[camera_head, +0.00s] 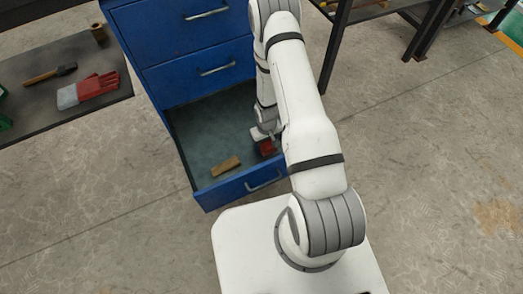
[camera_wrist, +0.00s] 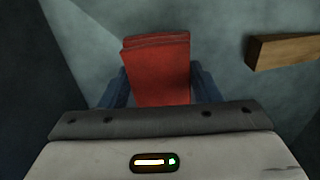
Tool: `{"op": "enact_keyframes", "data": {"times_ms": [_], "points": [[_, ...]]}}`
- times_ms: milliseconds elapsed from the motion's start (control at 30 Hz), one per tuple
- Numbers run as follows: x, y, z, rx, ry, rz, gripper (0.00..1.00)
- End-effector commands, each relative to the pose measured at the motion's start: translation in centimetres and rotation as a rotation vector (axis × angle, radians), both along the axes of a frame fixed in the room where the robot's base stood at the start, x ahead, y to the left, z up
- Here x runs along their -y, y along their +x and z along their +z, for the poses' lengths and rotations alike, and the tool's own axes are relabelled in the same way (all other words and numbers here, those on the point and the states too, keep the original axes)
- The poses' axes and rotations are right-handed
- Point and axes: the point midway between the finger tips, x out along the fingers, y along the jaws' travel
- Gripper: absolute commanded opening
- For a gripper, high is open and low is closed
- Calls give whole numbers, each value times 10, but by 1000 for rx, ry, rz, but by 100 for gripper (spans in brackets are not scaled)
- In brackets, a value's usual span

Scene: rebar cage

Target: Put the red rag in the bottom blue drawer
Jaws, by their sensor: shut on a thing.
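The blue cabinet's bottom drawer (camera_head: 203,195) is pulled open, with a grey-green inside. The red rag (camera_wrist: 158,70) is folded and sits between the two dark fingers of my gripper (camera_wrist: 160,88) in the wrist view. In the head view, the rag (camera_head: 266,147) shows as a small red patch at the right side inside the drawer's outline. My gripper (camera_head: 266,135) is shut on it and points down into the open drawer. Whether the rag touches the drawer floor cannot be told. My arm hides the drawer's right side.
A wooden block (camera_head: 226,167) lies on the drawer floor; it also shows in the wrist view (camera_wrist: 284,50). Two closed drawers (camera_head: 190,75) are above. A dark bench (camera_head: 60,105) at left holds a hammer (camera_head: 50,75) and red gloves (camera_head: 97,86). Concrete floor is clear at right.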

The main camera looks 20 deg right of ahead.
Motion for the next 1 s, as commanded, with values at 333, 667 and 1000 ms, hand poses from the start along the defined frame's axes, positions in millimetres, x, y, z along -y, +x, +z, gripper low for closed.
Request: {"op": "enact_keyframes", "data": {"times_ms": [333, 667, 1000], "points": [[0, 0, -36, 0, 0, -2, 34], [1, 0, -37, 0, 0, -2, 34], [1, 0, -39, 0, 0, -2, 74]]}}
